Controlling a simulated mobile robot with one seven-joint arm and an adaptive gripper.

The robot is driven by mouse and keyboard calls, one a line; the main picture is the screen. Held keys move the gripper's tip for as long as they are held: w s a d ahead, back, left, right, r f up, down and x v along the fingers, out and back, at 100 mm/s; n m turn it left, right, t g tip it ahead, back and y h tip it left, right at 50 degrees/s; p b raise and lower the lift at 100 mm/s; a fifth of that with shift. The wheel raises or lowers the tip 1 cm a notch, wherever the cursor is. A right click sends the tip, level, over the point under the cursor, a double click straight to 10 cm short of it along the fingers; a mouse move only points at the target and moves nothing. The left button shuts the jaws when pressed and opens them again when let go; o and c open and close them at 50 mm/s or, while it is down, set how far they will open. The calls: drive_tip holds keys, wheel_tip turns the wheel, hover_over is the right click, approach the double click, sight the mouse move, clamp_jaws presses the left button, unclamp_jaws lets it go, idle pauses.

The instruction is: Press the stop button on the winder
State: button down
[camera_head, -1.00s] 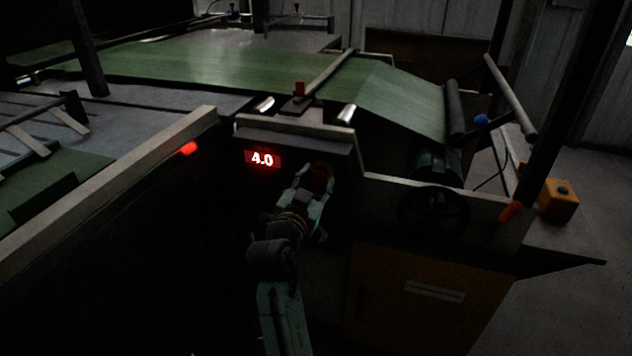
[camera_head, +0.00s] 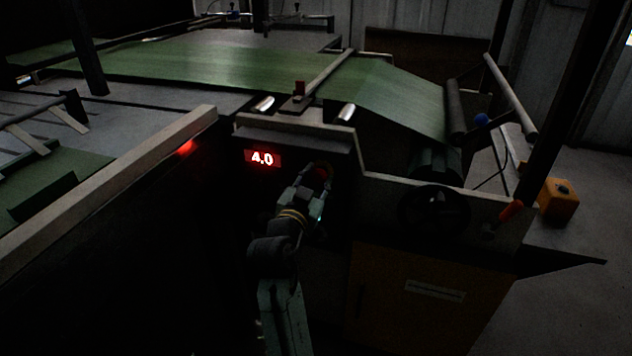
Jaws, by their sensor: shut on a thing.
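The winder's dark control panel (camera_head: 343,215) faces me below the green web, with a lit red display (camera_head: 262,158) reading 4.0. A small red button (camera_head: 323,170), dimly lit, is on the panel right of the display. My gripper (camera_head: 318,180) reaches up from below and is at this button, its fingers closed around it. The fingers hide much of the button, and I cannot tell whether it is pressed in.
A black handwheel (camera_head: 433,213) and a red-handled lever (camera_head: 511,211) are right of the panel. A yellow box (camera_head: 558,201) with a dark button stands farther right. A pale rail (camera_head: 110,190) runs along the left. Green web (camera_head: 230,68) crosses above.

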drive_tip(key=shift+w+d, duration=0.1)
drive_tip(key=shift+w, duration=0.15)
drive_tip(key=c, duration=1.2)
unclamp_jaws()
drive_tip(key=shift+o, duration=0.2)
drive_tip(key=v, duration=1.2)
